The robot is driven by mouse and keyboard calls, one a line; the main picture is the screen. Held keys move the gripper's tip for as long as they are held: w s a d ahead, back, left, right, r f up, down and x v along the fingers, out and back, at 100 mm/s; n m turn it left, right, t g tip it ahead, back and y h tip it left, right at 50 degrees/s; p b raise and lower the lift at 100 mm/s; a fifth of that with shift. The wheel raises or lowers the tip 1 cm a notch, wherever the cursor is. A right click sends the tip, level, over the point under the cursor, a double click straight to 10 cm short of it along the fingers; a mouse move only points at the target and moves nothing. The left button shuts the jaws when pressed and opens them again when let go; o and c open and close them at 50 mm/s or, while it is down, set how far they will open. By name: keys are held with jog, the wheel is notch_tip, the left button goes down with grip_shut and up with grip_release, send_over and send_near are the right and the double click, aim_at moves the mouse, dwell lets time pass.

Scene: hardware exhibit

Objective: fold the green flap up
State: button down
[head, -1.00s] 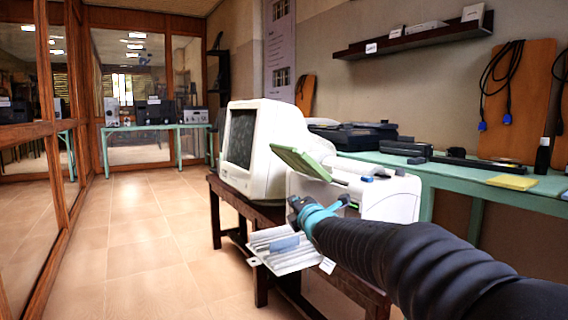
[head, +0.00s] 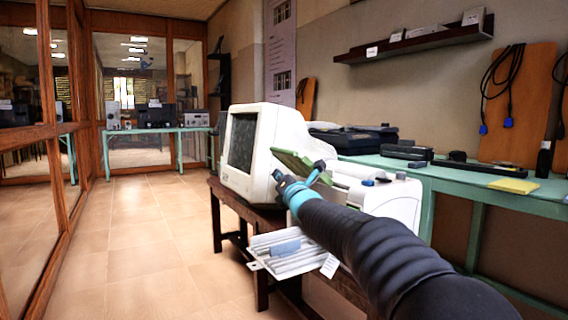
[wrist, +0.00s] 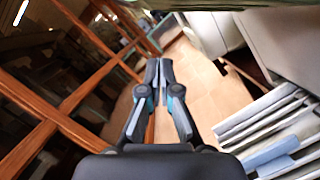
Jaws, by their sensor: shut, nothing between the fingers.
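The green flap (head: 291,160) sticks out from the left side of a white machine (head: 392,198) and slopes down to the right in the head view. My gripper (head: 277,176) is in front of the flap, near its left part, and hides some of its lower edge. I cannot tell whether they touch. In the wrist view my gripper (wrist: 159,66) has its fingers together with nothing between them.
A white ribbed tray (head: 268,246) juts from the machine below my arm; it shows at right in the wrist view (wrist: 240,122). A white monitor (head: 285,135) stands close behind the flap on a dark wooden table (head: 222,190). The tiled floor (head: 150,240) at left is clear.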

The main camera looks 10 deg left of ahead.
aim_at(299, 167)
jog(key=shift+w+d+r+p, duration=0.2)
jog(key=shift+w+r+p, duration=0.75)
jog(key=shift+w+r, duration=0.9)
